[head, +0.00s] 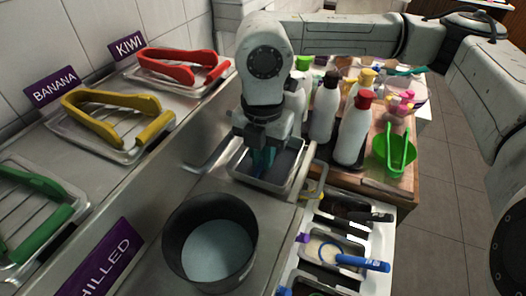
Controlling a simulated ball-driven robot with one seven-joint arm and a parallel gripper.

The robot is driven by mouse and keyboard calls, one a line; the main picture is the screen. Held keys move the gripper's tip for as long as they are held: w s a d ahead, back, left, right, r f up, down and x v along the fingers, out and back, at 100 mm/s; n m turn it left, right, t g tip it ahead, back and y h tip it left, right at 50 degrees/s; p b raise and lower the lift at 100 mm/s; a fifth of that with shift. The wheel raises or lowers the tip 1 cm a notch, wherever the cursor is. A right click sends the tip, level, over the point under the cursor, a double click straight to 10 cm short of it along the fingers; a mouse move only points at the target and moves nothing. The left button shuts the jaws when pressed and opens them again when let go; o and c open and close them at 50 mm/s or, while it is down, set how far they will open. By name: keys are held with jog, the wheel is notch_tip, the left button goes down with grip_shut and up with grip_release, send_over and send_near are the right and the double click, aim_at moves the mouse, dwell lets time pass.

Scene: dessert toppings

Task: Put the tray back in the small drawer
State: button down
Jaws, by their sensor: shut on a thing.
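The tray (292,184) is a small grey metal pan with a pale rim, in the middle of the head view, by the edge of the steel counter. My gripper (263,160) points down into it with its teal fingertips close together, shut on the tray. My wrist hides part of the tray, and I cannot tell whether the tray rests on the counter or hangs just above it. An open white drawer (285,262) with compartments lies at the lower right, holding small trays and blue-handled tools; I cannot tell whether it is the small drawer.
A dark pot (212,240) stands close in front of the tray. White bottles (352,132) and a green basket (393,153) crowd a wooden top at right. Red (176,66), yellow (118,112) and green (35,195) slicers sit at left. Grey floor is open at far right.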

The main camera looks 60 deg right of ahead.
jog(key=shift+f+b, duration=0.65)
jog(key=shift+b, duration=0.3)
jog(key=c, duration=1.1)
grip_release()
jog(key=shift+r, duration=0.15)
jog(key=r+p, duration=0.1)
jog(key=p, duration=0.1)
jog(key=shift+r+p, duration=0.4)
notch_tip(320, 180, up, 11)
jog(key=b, duration=0.3)
jog(key=shift+r+b, duration=0.15)
jog(key=shift+b, duration=0.15)
